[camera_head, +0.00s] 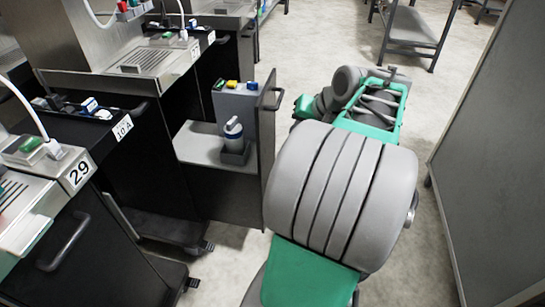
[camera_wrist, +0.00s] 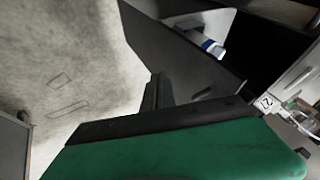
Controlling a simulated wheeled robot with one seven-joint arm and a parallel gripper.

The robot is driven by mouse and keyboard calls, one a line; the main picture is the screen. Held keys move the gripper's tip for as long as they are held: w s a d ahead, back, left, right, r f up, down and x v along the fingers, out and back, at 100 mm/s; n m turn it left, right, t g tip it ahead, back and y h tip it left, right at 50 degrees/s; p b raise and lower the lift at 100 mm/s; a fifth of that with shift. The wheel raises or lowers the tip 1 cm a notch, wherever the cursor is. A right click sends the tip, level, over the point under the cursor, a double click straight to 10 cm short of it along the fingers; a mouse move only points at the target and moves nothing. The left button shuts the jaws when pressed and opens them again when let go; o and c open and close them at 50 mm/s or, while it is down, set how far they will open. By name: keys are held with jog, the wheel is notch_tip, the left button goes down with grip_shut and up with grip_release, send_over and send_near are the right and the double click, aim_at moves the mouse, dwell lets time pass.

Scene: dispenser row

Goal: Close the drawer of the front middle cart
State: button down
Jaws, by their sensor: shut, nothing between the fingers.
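The drawer (camera_head: 206,150) of the middle cart (camera_head: 140,140) is pulled far out to the right in the head view. Its tall grey front panel (camera_head: 266,140) stands upright, with a handle (camera_head: 273,95) near the top. In the wrist view my gripper (camera_wrist: 156,88) is shut and empty. Its fingertips are close to the outer face of the dark front panel (camera_wrist: 175,50); I cannot tell whether they touch. In the head view my fingers are not visible behind my arm.
A cart labelled 29 (camera_head: 60,235) stands at the near left, and another counter (camera_head: 160,58) stands farther back. A grey partition (camera_head: 490,150) rises at the right. A metal shelf rack (camera_head: 412,28) stands at the back. The floor between (camera_head: 320,45) is clear.

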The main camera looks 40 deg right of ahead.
jog(key=b, duration=0.4)
send_near(265, 142)
jog(key=shift+x, duration=2.3)
jog(key=shift+a, duration=0.1)
